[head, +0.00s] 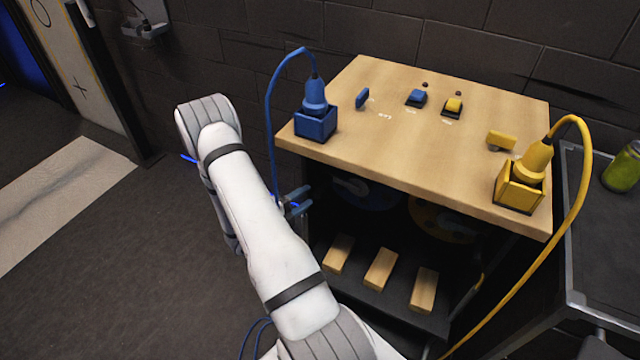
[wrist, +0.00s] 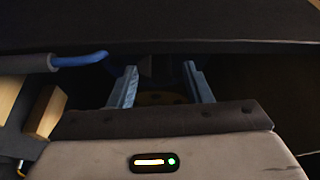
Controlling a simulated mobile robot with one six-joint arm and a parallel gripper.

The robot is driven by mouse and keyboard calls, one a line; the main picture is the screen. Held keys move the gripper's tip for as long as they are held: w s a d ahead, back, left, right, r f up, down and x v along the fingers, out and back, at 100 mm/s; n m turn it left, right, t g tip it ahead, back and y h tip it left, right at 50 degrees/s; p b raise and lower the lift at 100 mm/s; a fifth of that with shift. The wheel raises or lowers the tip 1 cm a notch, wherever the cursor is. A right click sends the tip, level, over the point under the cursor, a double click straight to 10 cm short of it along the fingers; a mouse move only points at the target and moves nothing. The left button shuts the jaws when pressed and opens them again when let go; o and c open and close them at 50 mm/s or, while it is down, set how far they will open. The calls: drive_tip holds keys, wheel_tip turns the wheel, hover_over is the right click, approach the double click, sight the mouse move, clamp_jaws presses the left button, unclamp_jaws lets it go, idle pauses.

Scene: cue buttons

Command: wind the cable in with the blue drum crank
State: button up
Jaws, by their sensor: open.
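The blue crank shows in the wrist view as a blue bent rod (wrist: 82,60) with a dark grey handle (wrist: 30,63) at the upper left. My gripper (wrist: 162,85) is open, its two blue-grey fingers to the right of the crank with a gap between. In the head view my gripper (head: 296,202) is by the cabinet's left side, below the tabletop, partly hidden by my arm. The blue drum (head: 368,192) sits in shadow under the top. The blue cable (head: 270,120) runs from a blue plug (head: 314,98) down behind my arm.
The wooden top (head: 420,150) overhangs above my gripper. It carries a blue button (head: 416,97), a yellow button (head: 454,105) and a yellow plug (head: 533,160). A yellow drum (head: 445,220) is at right. Wooden blocks (head: 381,268) lie on the lower shelf. Floor at left is clear.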

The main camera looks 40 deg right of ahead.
sight(323, 187)
drive_tip(key=d, duration=0.4)
drive_tip(key=s+d, duration=0.1)
drive_tip(key=d, duration=0.2)
drive_tip(key=shift+r, duration=0.15)
drive_tip(key=shift+c, duration=0.4)
clamp_jaws()
